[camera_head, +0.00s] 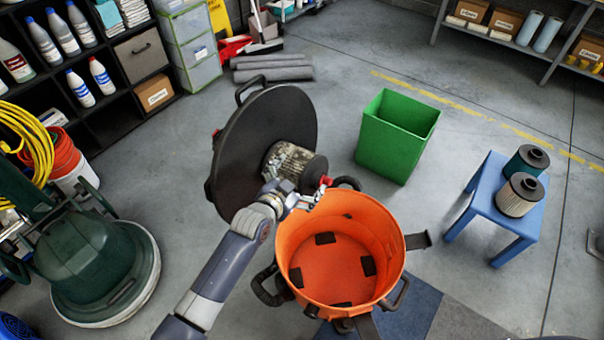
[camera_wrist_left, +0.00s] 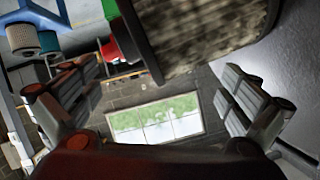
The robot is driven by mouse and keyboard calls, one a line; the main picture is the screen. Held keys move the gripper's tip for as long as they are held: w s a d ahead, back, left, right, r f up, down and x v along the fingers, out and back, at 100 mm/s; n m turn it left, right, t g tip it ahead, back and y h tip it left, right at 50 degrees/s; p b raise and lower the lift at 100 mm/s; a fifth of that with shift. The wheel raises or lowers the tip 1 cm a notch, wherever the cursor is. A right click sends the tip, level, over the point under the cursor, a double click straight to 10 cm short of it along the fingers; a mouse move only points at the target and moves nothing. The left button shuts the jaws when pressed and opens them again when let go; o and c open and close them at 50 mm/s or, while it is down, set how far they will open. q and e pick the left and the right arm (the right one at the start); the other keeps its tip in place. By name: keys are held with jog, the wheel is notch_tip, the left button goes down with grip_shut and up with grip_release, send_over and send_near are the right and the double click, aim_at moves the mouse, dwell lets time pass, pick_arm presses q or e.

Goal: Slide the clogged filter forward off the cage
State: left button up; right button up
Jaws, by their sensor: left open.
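The clogged filter (camera_head: 284,160), pleated, mottled grey-brown and dark-ended, sticks out from the underside of the tilted black lid (camera_head: 245,135). In the left wrist view the dirty filter (camera_wrist_left: 205,30) fills the upper right, beyond the fingertips. The cage is hidden by the filter; I cannot make it out. My left gripper (camera_head: 312,198) is just below the filter's dark end, above the orange drum's rim. Its two fingers (camera_wrist_left: 160,85) are spread with nothing between them. Whether a finger touches the filter I cannot tell. My right gripper is not in view.
The open orange drum (camera_head: 388,240) stands below the lid. A green bin (camera_head: 385,150) is behind it. A blue stool (camera_head: 485,200) holds a beige filter (camera_head: 515,200) and a teal filter (camera_head: 522,165). A green floor machine (camera_head: 100,260) stands left. Clear floor lies between bin and stool.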

pick_arm(q)
jog(key=shift+x, duration=0.95)
jog(key=shift+c, duration=0.6)
